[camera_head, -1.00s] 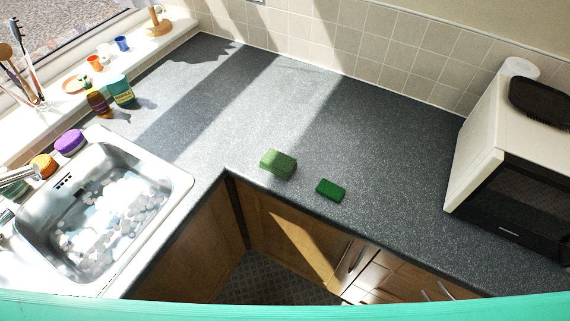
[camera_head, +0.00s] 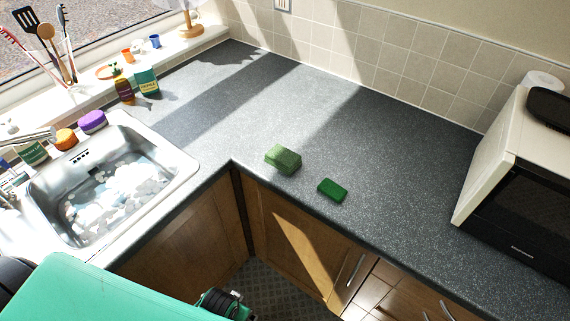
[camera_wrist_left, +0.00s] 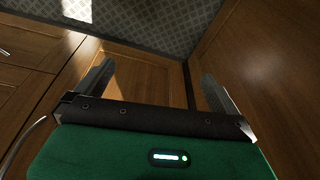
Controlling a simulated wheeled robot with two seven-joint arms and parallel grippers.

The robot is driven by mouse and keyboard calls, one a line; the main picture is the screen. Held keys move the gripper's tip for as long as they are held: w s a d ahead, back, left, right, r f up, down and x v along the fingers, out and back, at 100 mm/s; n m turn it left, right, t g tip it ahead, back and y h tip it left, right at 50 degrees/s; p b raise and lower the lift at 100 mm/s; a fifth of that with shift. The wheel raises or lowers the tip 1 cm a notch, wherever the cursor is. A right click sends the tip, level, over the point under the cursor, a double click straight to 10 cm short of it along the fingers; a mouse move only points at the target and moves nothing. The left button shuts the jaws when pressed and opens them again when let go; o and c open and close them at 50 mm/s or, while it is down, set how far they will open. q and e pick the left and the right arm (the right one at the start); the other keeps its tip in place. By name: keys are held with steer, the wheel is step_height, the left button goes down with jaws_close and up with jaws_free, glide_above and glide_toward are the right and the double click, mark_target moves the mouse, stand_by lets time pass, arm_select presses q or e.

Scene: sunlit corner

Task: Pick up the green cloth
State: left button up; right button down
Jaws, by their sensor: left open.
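Two small green pieces lie on the grey counter (camera_head: 400,170) near its inner corner. One is a lighter, thicker, soft-looking block (camera_head: 283,159); the other is a darker, flatter, smooth-edged block (camera_head: 332,190) to its right. The lighter one looks more like a folded cloth, but I cannot tell for certain. My left gripper (camera_wrist_left: 157,84) shows in the left wrist view with its two fingers wide apart and nothing between them. It faces wooden cupboard fronts and the floor, away from both green pieces. In the head view my teal left arm comes in at the lower left. My right gripper is not in view.
A microwave (camera_head: 520,185) stands at right. The counter around the green pieces is clear. Cupboards (camera_head: 290,235) drop below the counter's front edge.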

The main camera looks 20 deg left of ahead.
arm_select(q)
step_height(320, 180, up, 9)
steer(key=w+t+b, duration=0.1)
steer(key=w+b, duration=0.1)
steer(key=w, duration=0.1)
steer(key=m+t+h+b, duration=0.15)
steer(key=t+h, duration=0.35)
steer(key=t, duration=0.7)
glide_toward(290, 150)
steer(key=w, duration=0.1)
steer(key=w+p, duration=0.1)
steer(key=w, duration=0.1)
steer(key=shift+w+d+f, duration=0.1)
steer(key=shift+w+f, duration=0.25)
steer(key=shift+f, duration=0.05)
steer(key=shift+p+x, duration=0.45)
steer(key=shift+x, duration=0.3)
steer(key=p+x, duration=0.1)
steer(key=x, duration=0.2)
steer(key=shift+d+f, duration=0.15)
steer(key=shift+d, duration=0.05)
steer(key=shift+w+d+f, duration=0.15)
steer(key=shift+w, duration=0.3)
steer(key=c, duration=0.7)
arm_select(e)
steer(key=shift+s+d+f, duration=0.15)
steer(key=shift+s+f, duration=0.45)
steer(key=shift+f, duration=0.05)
